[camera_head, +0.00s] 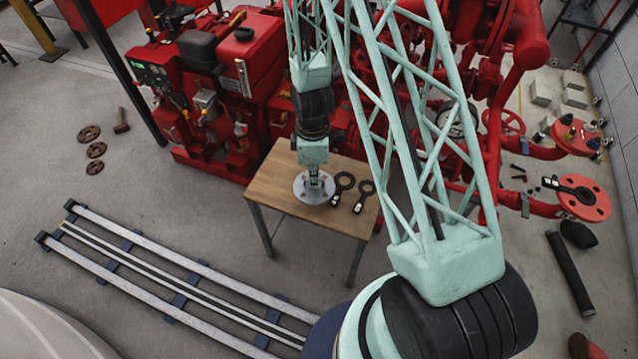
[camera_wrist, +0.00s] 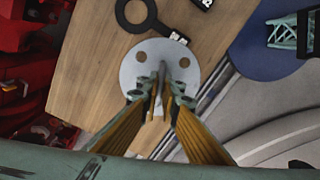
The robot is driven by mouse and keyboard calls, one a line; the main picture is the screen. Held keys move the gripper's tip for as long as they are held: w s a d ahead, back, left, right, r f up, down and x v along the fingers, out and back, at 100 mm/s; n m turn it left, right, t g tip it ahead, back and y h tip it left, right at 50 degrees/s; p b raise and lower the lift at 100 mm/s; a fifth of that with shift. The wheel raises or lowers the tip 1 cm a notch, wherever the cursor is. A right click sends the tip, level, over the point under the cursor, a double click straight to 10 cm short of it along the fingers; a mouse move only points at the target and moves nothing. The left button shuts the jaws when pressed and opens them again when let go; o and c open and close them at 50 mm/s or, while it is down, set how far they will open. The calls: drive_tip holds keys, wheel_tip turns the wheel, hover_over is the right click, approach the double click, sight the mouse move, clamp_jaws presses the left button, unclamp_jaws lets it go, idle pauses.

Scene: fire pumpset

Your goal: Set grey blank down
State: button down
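The grey blank (camera_head: 314,188) is a flat round grey disc with holes. It is at the wooden table's top, near the left of the two black ring-shaped tools; I cannot tell whether it touches the wood. It also shows in the wrist view (camera_wrist: 138,68). My gripper (camera_head: 314,180) points down at the middle of the disc. In the wrist view its two fingers (camera_wrist: 161,84) come close together on a narrow upright grey part at the disc's centre and appear shut on it. The fingers hide part of the disc's near side.
The wooden table (camera_head: 275,188) has bare room to the left of the disc. Two black ring-shaped tools, a left one (camera_head: 344,181) and a right one (camera_head: 366,188), lie to its right. The red pumpset (camera_head: 230,75) stands behind the table. Floor rails (camera_head: 180,270) run in front.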

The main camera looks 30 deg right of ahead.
drive_tip(key=shift+w, duration=0.1)
idle(0.3)
drive_tip(key=b, duration=0.1)
hover_over(282, 171)
drive_tip(key=shift+s+d+f, duration=0.25)
drive_tip(key=shift+s+f, duration=0.05)
drive_tip(key=shift+f, duration=0.35)
drive_tip(key=shift+w, duration=0.1)
drive_tip(key=shift+w+a, duration=0.15)
drive_tip(key=shift+w, duration=0.1)
drive_tip(key=shift+f+b, duration=0.75)
drive_tip(key=shift+f, duration=1.05)
drive_tip(key=shift+f, duration=0.15)
drive_tip(key=c, duration=3.2)
unclamp_jaws()
drive_tip(key=shift+c, duration=0.2)
drive_tip(key=o, duration=0.4)
drive_tip(key=shift+c, duration=0.2)
